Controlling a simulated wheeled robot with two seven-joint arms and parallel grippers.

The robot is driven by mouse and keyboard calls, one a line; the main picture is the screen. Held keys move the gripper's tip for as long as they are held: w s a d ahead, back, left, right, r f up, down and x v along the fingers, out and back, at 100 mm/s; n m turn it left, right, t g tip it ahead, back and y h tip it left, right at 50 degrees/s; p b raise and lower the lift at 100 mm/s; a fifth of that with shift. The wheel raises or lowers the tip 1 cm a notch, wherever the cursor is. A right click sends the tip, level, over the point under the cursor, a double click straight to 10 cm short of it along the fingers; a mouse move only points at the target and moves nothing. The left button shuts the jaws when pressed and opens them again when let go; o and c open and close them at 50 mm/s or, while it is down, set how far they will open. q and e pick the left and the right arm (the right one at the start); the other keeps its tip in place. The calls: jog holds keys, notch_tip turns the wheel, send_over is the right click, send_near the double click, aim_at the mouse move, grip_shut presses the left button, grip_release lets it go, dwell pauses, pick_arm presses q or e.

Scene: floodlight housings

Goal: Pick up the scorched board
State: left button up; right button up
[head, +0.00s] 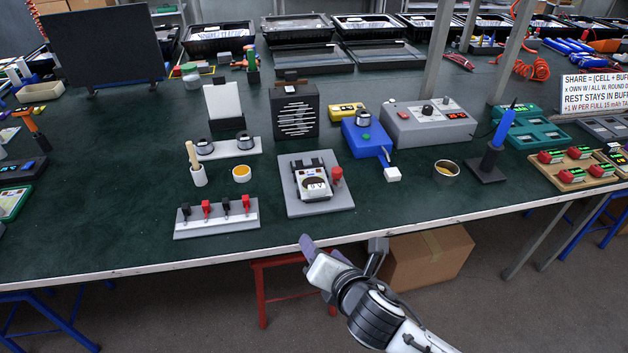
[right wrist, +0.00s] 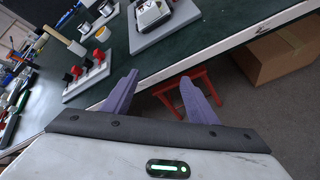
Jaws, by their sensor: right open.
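I cannot make out a board that is clearly scorched in either view. My right gripper (head: 342,245) is open and empty, just off the table's front edge and below the grey plate. Its two purple fingers stand apart in the right wrist view (right wrist: 160,78), with nothing between them. The grey plate (head: 335,203) carries a small meter (head: 313,184) with a lit display and a red knob beside it. The plate also shows at the top of the right wrist view (right wrist: 178,30). My left gripper is in neither view.
The green table (head: 120,225) holds a terminal strip (head: 217,221) with red and black clips, a yellow-filled cup (head: 241,173), a blue box (head: 366,140) and a grey control unit (head: 428,124). Black trays (head: 218,38) line the back. A cardboard box (head: 425,258) and red stool (head: 290,262) stand below.

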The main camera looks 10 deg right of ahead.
aim_at(317, 190)
jog(key=w+d+r+n+t+h, duration=0.1)
jog(key=w+d+r+n+t, duration=0.1)
jog(key=w+r+n, duration=0.4)
jog(key=shift+n, duration=0.5)
jog(key=b+x, duration=0.1)
jog(key=x, duration=0.7)
jog(key=shift+w, duration=0.35)
jog(key=shift+r, duration=0.1)
jog(key=c, duration=1.2)
